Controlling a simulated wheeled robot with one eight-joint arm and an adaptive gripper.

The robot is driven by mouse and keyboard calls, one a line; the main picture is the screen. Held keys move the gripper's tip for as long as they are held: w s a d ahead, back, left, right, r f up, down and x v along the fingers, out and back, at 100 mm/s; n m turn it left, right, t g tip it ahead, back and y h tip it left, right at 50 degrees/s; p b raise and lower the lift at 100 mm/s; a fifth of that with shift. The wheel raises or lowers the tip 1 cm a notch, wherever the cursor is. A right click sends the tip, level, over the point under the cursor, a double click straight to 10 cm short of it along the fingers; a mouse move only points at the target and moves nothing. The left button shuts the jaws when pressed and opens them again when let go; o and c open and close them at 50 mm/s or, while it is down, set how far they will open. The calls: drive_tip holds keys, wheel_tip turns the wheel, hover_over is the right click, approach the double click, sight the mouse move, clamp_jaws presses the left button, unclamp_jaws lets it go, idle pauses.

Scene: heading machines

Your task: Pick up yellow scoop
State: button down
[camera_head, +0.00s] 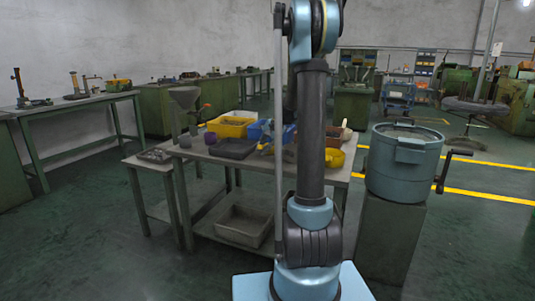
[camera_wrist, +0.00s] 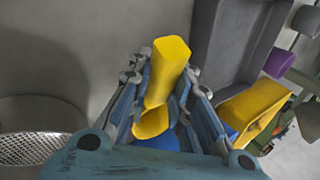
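The yellow scoop (camera_wrist: 168,70) lies between the two blue fingers of my gripper (camera_wrist: 168,66) in the wrist view. The left fingertip looks very close to the scoop's left side; a narrow gap seems to show along the right. Whether the fingers press on it, and whether it rests on the table, cannot be told. In the head view, a small yellow piece (camera_head: 266,147) shows left of my arm, which hides much of that area.
The worktable (camera_head: 202,149) holds a dark grey tray (camera_head: 233,149), a yellow bin (camera_head: 229,128), a purple cup (camera_head: 210,138) and a yellow pan (camera_head: 335,158). A blue drum (camera_head: 403,170) with a crank stands right of it. A round sieve (camera_wrist: 33,148) is left in the wrist view.

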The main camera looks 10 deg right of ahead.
wheel_tip(320, 180, up, 10)
drive_tip(key=shift+r, duration=0.1)
idle(0.7)
drive_tip(key=shift+a, duration=0.1)
idle(0.8)
